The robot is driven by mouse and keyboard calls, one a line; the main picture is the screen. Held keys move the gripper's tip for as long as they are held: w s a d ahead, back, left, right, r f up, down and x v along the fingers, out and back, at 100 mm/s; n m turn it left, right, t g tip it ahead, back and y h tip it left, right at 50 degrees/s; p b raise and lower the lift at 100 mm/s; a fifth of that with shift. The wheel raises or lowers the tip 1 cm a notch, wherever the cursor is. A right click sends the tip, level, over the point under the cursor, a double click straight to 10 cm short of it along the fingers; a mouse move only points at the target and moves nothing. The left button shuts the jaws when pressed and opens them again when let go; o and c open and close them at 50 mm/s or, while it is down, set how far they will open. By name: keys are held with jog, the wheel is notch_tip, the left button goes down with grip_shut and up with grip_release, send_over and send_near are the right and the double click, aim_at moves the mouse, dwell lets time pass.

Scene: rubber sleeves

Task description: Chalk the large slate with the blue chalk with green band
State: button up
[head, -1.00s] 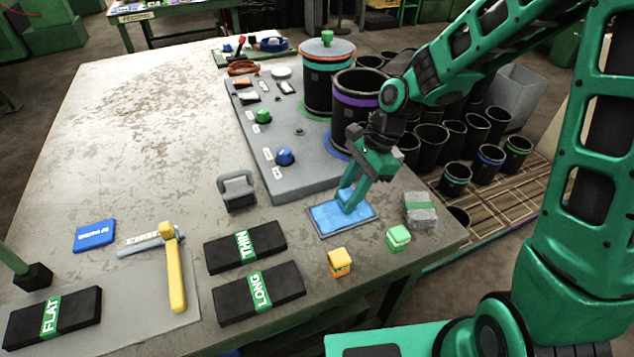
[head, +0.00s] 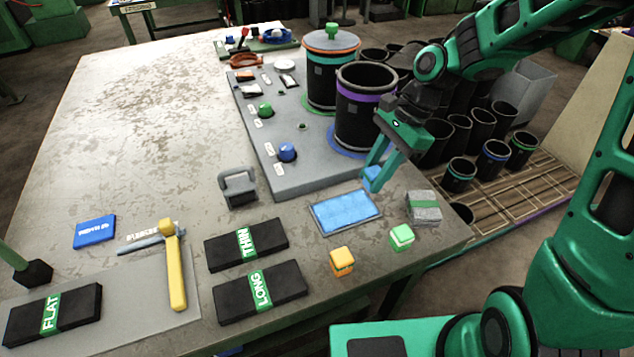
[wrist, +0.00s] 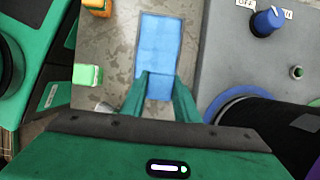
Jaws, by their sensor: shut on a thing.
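The large slate (head: 345,213) lies flat near the table's front right; its face is light blue inside a thin dark rim. It also shows in the wrist view (wrist: 158,40). My gripper (head: 374,182) is shut on the blue chalk (head: 372,174), a small blue block between the fingertips. It is by the slate's far right corner, seemingly just above it. I cannot make out the chalk's green band.
A yellow-orange block (head: 341,262), a green block (head: 401,237) and a grey block with a green band (head: 423,208) stand close around the slate. A grey panel with knobs (head: 310,178) and a black pot with a purple band (head: 362,108) are behind.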

jog(key=shift+r, duration=1.9)
